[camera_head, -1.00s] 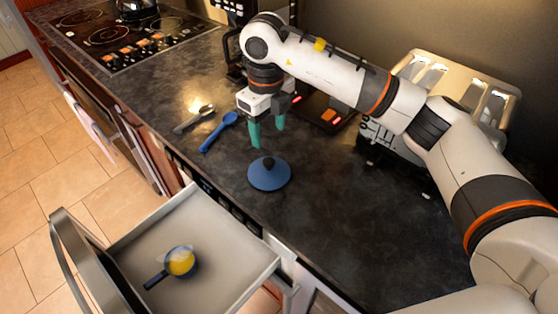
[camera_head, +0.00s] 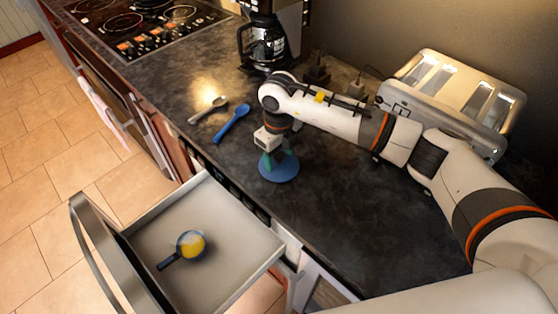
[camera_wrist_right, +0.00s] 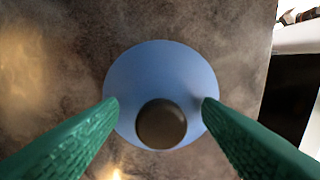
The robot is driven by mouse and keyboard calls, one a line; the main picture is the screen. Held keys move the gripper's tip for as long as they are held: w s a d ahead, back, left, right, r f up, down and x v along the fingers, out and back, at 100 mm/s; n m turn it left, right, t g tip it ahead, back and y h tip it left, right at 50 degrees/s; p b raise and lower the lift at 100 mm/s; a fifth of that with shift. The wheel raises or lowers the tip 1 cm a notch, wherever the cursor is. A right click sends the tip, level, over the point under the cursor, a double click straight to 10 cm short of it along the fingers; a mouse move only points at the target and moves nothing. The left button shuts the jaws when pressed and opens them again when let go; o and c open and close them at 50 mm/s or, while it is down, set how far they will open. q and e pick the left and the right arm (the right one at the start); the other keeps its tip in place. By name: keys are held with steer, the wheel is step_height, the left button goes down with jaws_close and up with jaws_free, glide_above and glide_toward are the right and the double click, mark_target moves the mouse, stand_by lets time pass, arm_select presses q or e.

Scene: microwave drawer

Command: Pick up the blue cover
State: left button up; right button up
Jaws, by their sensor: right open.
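The blue cover (camera_head: 279,174) is a round disc lying flat on the dark counter, near its front edge. In the right wrist view the blue cover (camera_wrist_right: 160,75) shows its dark round knob (camera_wrist_right: 161,124). My right gripper (camera_head: 279,161) is right above the cover. Its green fingers are open, one on each side of the knob with a gap to it, as the right wrist view (camera_wrist_right: 161,104) shows. In the head view the fingers hide the knob. My left gripper is not in view.
An open drawer (camera_head: 244,219) below the counter holds a small blue pan (camera_head: 185,250) with yellow contents. A blue spoon (camera_head: 232,122) and a grey spoon (camera_head: 208,109) lie behind the cover. A toaster (camera_head: 455,90) and a coffee maker (camera_head: 268,42) stand farther back.

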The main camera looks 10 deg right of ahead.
steer(key=shift+c, duration=0.6)
steer(key=shift+s, duration=0.1)
steer(key=c, duration=1.1)
